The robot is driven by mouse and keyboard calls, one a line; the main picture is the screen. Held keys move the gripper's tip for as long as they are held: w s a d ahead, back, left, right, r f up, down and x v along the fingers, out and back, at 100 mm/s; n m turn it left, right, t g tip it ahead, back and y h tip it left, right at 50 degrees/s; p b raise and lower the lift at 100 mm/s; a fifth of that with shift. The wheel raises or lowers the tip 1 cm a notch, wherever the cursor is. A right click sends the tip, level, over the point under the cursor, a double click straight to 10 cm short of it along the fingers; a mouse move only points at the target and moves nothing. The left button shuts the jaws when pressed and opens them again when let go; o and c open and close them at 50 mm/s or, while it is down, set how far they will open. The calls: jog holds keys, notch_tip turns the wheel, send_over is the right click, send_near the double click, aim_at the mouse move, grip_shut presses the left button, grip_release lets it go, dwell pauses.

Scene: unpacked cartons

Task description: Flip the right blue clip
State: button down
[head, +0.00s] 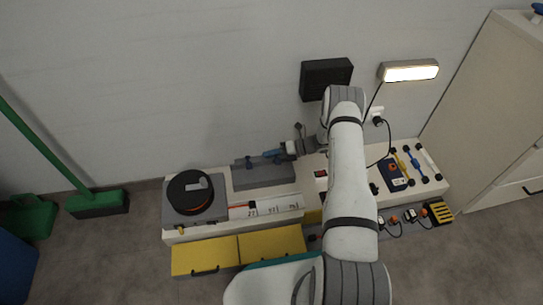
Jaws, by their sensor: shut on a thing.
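A grey block (262,178) lies on the white bench left of my arm. A small dark blue clip (248,162) stands on its left part. The right blue clip (272,154) shows as a lighter blue piece over the block's right part, lying roughly level and pointing left. My gripper (286,149) reaches in from the right and is shut on this right blue clip at its right end. The fingertips are small in the picture, and the exact contact is hard to make out.
A black round disc on a grey base (190,193) stands left of the block. A marked white strip (275,205) lies in front. Yellow drawers (205,256) are below. A multimeter (394,174) and several tools lie right of my arm. A lit lamp (410,71) is on the wall.

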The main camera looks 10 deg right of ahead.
jog(key=shift+w, duration=0.1)
dwell(0.3)
jog(key=c, duration=1.3)
grip_release()
jog(key=p+v, duration=0.2)
jog(key=v, duration=0.5)
jog(key=shift+d+r+p, duration=0.1)
jog(key=shift+d+p, duration=0.2)
jog(key=shift+d, duration=0.05)
